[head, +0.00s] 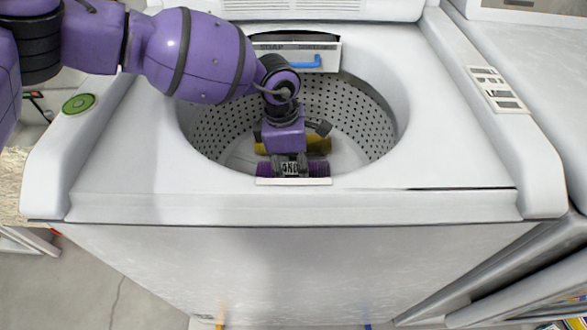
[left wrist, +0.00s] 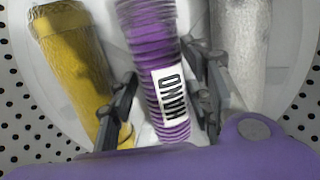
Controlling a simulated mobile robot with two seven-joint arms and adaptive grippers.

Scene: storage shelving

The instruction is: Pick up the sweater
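A rolled purple ribbed garment, which may be the sweater (left wrist: 152,48), lies in the washer drum with a white label on it. Part of it shows in the head view (head: 319,168), low in the drum opening near the front rim. My left gripper (head: 290,170) reaches down into the drum over it. In the left wrist view the fingers of my left gripper (left wrist: 163,88) are apart, one on each side of the purple roll. Whether they touch it is unclear. My right gripper is in neither view.
A yellow roll (left wrist: 70,58) lies left of the purple one and a grey-white roll (left wrist: 240,45) lies right of it. The perforated drum wall (head: 362,112) and the white washer top (head: 430,135) surround my left gripper closely. Another appliance (head: 535,75) stands at the right.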

